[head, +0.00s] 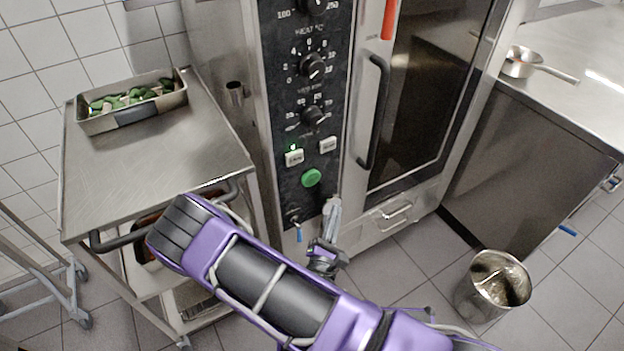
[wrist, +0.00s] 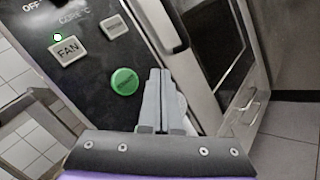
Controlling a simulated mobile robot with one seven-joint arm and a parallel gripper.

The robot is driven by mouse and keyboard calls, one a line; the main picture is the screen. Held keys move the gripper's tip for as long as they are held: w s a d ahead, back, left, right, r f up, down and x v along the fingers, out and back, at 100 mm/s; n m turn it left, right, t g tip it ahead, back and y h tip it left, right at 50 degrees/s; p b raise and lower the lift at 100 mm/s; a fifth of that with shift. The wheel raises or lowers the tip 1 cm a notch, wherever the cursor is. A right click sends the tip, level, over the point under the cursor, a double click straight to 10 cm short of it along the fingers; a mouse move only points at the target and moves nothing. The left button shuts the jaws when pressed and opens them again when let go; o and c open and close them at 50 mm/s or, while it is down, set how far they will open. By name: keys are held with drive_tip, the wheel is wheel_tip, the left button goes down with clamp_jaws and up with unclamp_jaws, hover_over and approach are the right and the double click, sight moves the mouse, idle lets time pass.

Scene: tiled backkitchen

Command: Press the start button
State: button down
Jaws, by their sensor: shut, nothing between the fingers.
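The round green button (head: 311,178) sits low on the oven's black control panel (head: 300,140), under two white rectangular buttons. It also shows in the wrist view (wrist: 124,81), just left of my fingertips. My gripper (head: 332,206) is shut and empty, its grey fingers pointing up toward the panel, below and right of the green button in the head view. In the wrist view my fingertips (wrist: 158,75) look apart from the button; the exact gap in depth I cannot tell. The left white button (wrist: 67,50) reads FAN and has a lit green light above it.
The oven door handle (head: 375,112) stands out right of the panel. A steel cart (head: 150,160) with a tray of green food (head: 135,112) stands at left. A metal pot (head: 490,290) is on the floor at right, below a steel counter (head: 580,80).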

sight(317, 178)
drive_tip(key=w+a+b, duration=0.2)
drive_tip(key=w+a, duration=0.3)
drive_tip(key=w, duration=0.2)
drive_tip(key=shift+w, duration=0.15)
idle(0.3)
drive_tip(key=shift+w, duration=0.1)
idle(1.8)
drive_tip(key=shift+w+a, duration=0.2)
drive_tip(key=shift+w, duration=0.05)
drive_tip(key=shift+w+a+b, duration=0.25)
drive_tip(key=shift+w+b, duration=0.05)
drive_tip(key=shift+w, duration=0.05)
idle(0.7)
idle(0.3)
drive_tip(key=shift+s+d+p, duration=0.3)
drive_tip(key=shift+s+d, duration=0.15)
drive_tip(key=shift+s, duration=0.25)
drive_tip(key=shift+s+d+p, duration=0.4)
drive_tip(key=shift+s+d, duration=0.3)
drive_tip(key=shift+s, duration=0.35)
drive_tip(key=shift+s+d+p, duration=0.35)
drive_tip(key=shift+s+d, duration=0.35)
drive_tip(key=shift+s, duration=0.35)
